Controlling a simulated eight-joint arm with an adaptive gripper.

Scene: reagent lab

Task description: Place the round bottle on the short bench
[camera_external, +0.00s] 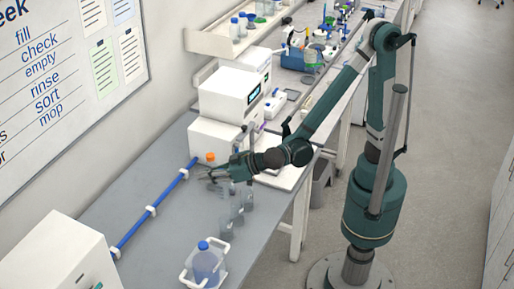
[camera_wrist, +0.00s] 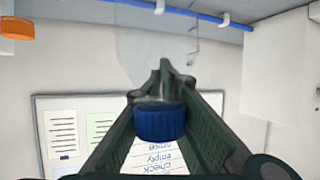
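In the wrist view, a blue cap (camera_wrist: 160,124) sits between the two fingers of my gripper (camera_wrist: 160,85). A clear, faint bottle body (camera_wrist: 155,40) shows past the fingertips, in line with the cap; the fingers close around its neck. Whether this is the round bottle is hard to tell. In the external view, my gripper (camera_external: 218,174) is above the near grey bench (camera_external: 150,200), close to its wall-side half. The held bottle is hard to make out there. Which bench is the short one is unclear.
An orange-capped bottle (camera_external: 210,158) is beside my gripper; its cap (camera_wrist: 16,28) shows in the wrist view. Several clear containers (camera_external: 237,207) stand below. A blue-capped bottle (camera_external: 206,266) stands in a white holder. White instruments (camera_external: 228,95) stand behind; a blue rail (camera_external: 150,210) runs along the wall.

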